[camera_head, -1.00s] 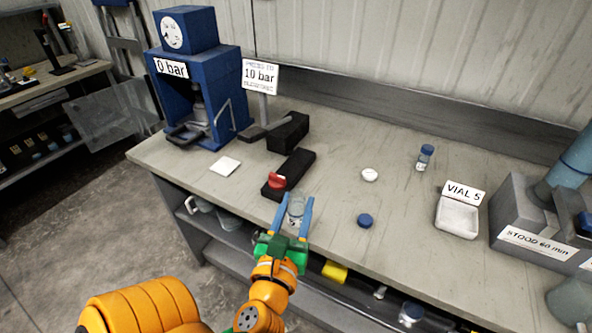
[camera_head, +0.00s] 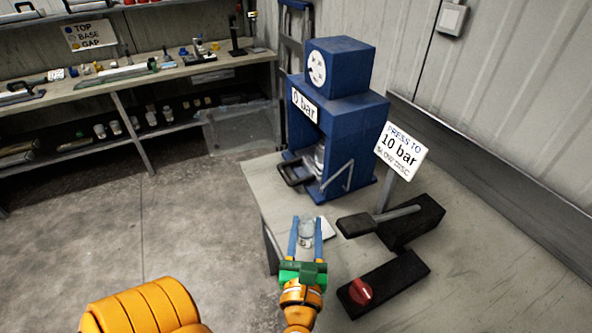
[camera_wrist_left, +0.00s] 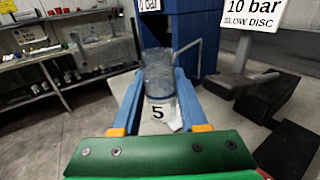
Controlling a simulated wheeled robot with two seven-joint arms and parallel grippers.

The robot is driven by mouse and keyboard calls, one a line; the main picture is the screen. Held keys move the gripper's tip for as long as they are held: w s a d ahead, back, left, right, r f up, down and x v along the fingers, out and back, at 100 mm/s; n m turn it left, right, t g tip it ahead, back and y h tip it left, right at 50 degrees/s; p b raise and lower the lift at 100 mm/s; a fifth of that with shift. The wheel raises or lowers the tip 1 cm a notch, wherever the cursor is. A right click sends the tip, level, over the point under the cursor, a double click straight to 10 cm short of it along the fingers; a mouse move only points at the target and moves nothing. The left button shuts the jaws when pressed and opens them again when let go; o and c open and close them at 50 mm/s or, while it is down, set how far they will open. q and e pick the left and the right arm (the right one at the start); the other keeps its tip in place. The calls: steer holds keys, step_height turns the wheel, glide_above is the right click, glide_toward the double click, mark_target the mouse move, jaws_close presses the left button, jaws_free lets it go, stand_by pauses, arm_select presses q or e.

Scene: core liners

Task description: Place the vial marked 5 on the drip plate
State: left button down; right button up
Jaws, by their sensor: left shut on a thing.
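My left gripper (camera_head: 305,224) is shut on a clear vial (camera_head: 306,236), held upright near the front left end of the bench. In the left wrist view the vial (camera_wrist_left: 159,88) shows a white label with a black 5 between the blue fingers. A flat white plate (camera_head: 328,228), which looks like the drip plate, lies on the bench just right of and behind the gripper, partly hidden by it. I cannot tell the height of the vial above the bench. My right gripper is not in view.
The blue press (camera_head: 345,135) marked 0 bar stands behind the plate. A sign (camera_head: 400,150) reading 10 bar, a black block with a lever (camera_head: 410,222), and a black box with a red knob (camera_head: 385,285) stand to the right. Open floor lies left.

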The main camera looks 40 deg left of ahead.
arm_select(q)
steer(key=w+a+f+b, duration=0.1)
steer(key=w+f+b, duration=0.2)
steer(key=w+a+f+b, duration=0.2)
steer(key=w+f, duration=0.1)
steer(key=w, duration=0.1)
steer(key=w+a+f+b, duration=0.2)
steer(key=w+f+b, duration=0.1)
steer(key=w, duration=0.1)
steer(key=shift+w+f+b, duration=0.15)
steer(key=shift+b, duration=0.15)
steer(key=shift+w+a+f+b, duration=0.1)
steer(key=shift+w+f+b, duration=0.1)
steer(key=shift+f+b, duration=0.1)
step_height(320, 180, down, 3)
steer(key=b, duration=0.3)
steer(key=shift+r, duration=0.15)
steer(key=shift+c, duration=2.2)
jaws_free()
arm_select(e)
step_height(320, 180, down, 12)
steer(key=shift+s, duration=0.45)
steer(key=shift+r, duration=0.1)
